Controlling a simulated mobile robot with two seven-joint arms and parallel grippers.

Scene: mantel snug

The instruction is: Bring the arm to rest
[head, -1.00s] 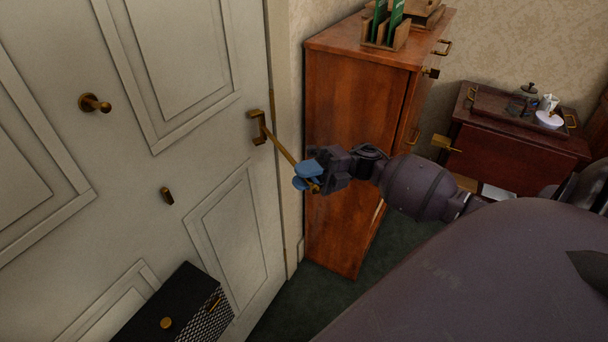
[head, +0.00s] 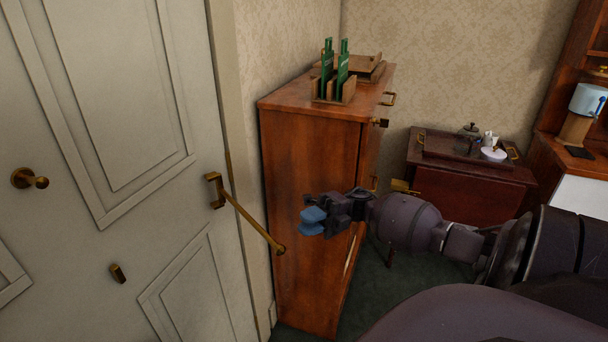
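My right gripper (head: 312,221) has blue fingertips and reaches in from the right on my dark arm. It shows in front of the side of the wooden cabinet, to the right of the brass door handle's free end. The fingertips look close together, but I cannot tell whether they are open or shut. I see nothing held between them. The long brass handle (head: 247,223) slants down and right from its mount on the white door (head: 120,110). A gap shows between handle and gripper in the picture. My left gripper is out of view.
A tall wooden cabinet (head: 310,160) stands beside the door, with a rack of green items (head: 335,75) on top. Behind my arm is a low dark cabinet (head: 465,190) with a tray (head: 440,145). A desk unit with a light-blue item (head: 587,99) stands at the right.

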